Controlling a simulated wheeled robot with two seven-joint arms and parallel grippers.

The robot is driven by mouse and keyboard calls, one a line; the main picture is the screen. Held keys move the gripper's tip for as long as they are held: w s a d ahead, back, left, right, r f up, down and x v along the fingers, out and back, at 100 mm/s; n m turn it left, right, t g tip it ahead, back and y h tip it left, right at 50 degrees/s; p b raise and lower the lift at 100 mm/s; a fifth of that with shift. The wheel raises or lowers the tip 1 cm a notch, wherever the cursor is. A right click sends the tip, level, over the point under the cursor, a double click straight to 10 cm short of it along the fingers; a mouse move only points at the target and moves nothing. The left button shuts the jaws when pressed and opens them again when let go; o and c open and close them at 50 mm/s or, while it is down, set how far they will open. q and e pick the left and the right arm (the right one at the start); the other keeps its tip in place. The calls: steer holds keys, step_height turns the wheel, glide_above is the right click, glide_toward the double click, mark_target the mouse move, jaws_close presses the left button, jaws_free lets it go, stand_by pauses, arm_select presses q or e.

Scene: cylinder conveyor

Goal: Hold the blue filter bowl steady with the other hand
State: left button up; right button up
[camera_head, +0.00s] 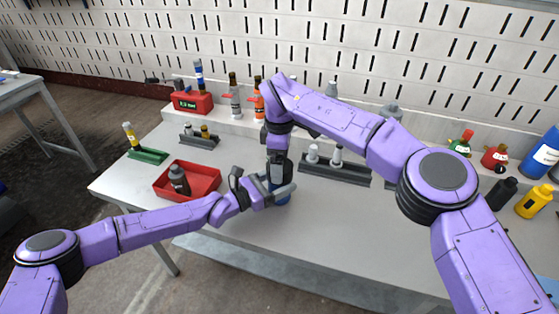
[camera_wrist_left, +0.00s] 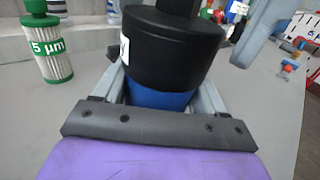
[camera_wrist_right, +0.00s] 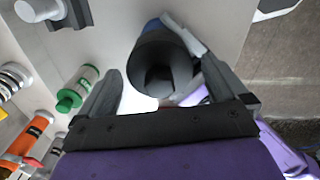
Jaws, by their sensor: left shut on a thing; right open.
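The blue filter bowl (camera_head: 282,198) is upright at the middle of the table, mostly hidden by my grippers in the head view. In the left wrist view the blue bowl (camera_wrist_left: 160,98) is between my left gripper's fingers (camera_wrist_left: 163,92), which are shut on it from both sides. A black round head (camera_wrist_left: 170,48) with a white label sits on top of the bowl. My right gripper (camera_head: 279,168) is above, pointing down. In the right wrist view its fingers (camera_wrist_right: 163,85) are open, with the dark round head (camera_wrist_right: 165,65) between them and gaps beside it.
A white cartridge with green ends (camera_wrist_left: 48,48), marked 5 µm, stands close by. A red tray (camera_head: 205,190) holding a dark bottle (camera_head: 179,180) is to the left. A dark rack (camera_head: 335,168) is behind to the right. The table front (camera_head: 330,235) is clear.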

steer(key=n, duration=0.4)
steer(key=shift+n, duration=1)
steer(key=shift+n, duration=0.9)
steer(key=n, duration=0.3)
steer(key=shift+n, duration=0.6)
